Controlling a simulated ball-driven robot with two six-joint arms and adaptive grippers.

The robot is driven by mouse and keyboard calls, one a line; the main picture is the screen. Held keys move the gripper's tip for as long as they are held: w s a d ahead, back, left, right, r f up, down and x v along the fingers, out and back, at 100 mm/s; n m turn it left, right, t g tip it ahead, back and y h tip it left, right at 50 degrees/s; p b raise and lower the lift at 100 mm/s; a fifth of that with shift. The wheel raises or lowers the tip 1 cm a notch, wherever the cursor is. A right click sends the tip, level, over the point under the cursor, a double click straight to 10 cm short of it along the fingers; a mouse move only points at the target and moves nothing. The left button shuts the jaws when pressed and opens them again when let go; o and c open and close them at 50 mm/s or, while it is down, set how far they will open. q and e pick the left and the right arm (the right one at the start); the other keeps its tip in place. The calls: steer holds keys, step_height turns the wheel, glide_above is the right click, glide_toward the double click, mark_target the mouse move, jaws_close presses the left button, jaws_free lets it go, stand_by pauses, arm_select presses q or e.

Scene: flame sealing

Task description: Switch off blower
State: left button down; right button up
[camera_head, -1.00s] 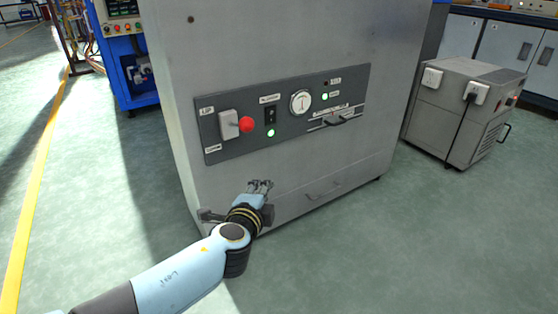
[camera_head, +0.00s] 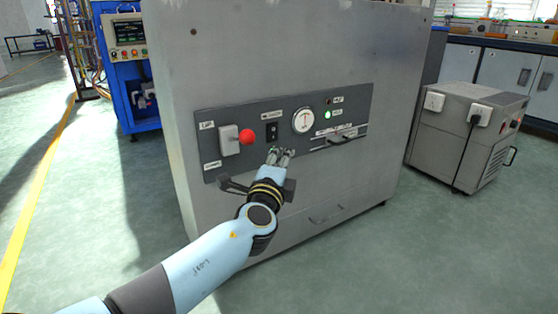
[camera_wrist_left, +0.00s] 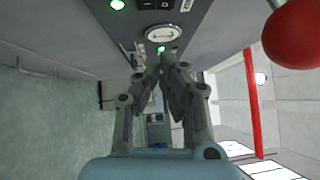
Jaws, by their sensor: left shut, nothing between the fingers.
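A dark rocker switch (camera_head: 272,131) sits on the grey panel (camera_head: 360,100) of a large metal cabinet, between a red knob (camera_head: 247,137) and a round gauge (camera_head: 303,121). Its label is too small to read. My left gripper (camera_head: 280,153) is just below the switch, fingers together and empty. In the left wrist view the fingertips (camera_wrist_left: 163,66) meet below the gauge (camera_wrist_left: 163,34). The switch (camera_wrist_left: 155,4) is cut by the top edge there, beside a lit green lamp (camera_wrist_left: 117,5). In the head view my fingers seem to hide that lamp.
Another green lamp (camera_head: 328,114) glows right of the gauge. A small handle (camera_head: 342,138) sticks out at the panel's lower right. A grey wheeled unit (camera_head: 455,140) stands to the right. Open floor lies in front of the cabinet.

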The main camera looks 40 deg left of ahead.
mark_target(273, 133)
arm_select(q)
steer(key=w+a, duration=0.4)
steer(key=w+a+r, duration=0.1)
steer(key=w+a, duration=0.1)
steer(key=w, duration=0.1)
arm_select(e)
steer(key=shift+f, duration=0.15)
steer(key=shift+f, duration=0.1)
